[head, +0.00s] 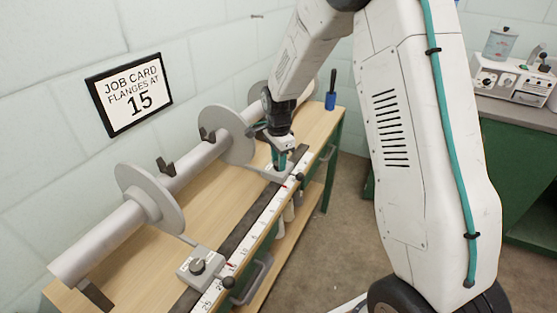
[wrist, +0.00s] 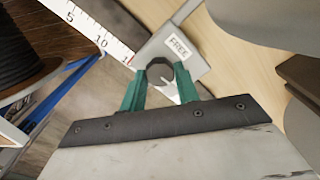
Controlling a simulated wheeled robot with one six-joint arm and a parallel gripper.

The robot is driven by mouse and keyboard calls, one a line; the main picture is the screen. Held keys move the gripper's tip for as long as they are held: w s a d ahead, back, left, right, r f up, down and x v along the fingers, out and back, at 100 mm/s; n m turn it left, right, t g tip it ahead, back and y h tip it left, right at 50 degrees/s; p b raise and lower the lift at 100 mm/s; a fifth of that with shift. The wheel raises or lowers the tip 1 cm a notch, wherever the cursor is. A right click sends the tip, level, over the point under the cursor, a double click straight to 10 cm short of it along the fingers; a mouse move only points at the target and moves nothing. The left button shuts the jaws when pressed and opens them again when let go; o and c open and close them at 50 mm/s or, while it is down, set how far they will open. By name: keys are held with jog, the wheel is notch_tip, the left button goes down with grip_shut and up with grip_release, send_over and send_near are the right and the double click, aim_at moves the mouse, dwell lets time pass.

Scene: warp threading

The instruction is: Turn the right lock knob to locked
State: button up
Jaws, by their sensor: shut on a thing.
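My gripper (head: 279,160) is over the right lock box (head: 275,174) at the far end of the bench. In the wrist view its two green fingers (wrist: 160,80) are shut on the dark right lock knob (wrist: 159,70). The knob sits on a grey lock box (wrist: 203,63) with a white label reading "FREE" (wrist: 179,47). In the head view my gripper hides this knob. The left lock box (head: 200,266) with its own dark knob (head: 197,267) stands nearer on the bench, apart from my gripper.
A grey roller (head: 90,247) with round flanges (head: 150,198) runs along the wall side. A white ruler (head: 262,222) lies along the bench's front edge. A blue cup (head: 330,101) stands at the far end. A job card (head: 130,93) reads "FLANGES AT 15".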

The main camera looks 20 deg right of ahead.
dwell(0.3)
jog(key=o, duration=1)
notch_tip(320, 180, up, 8)
jog(key=shift+f, duration=0.1)
dwell(0.3)
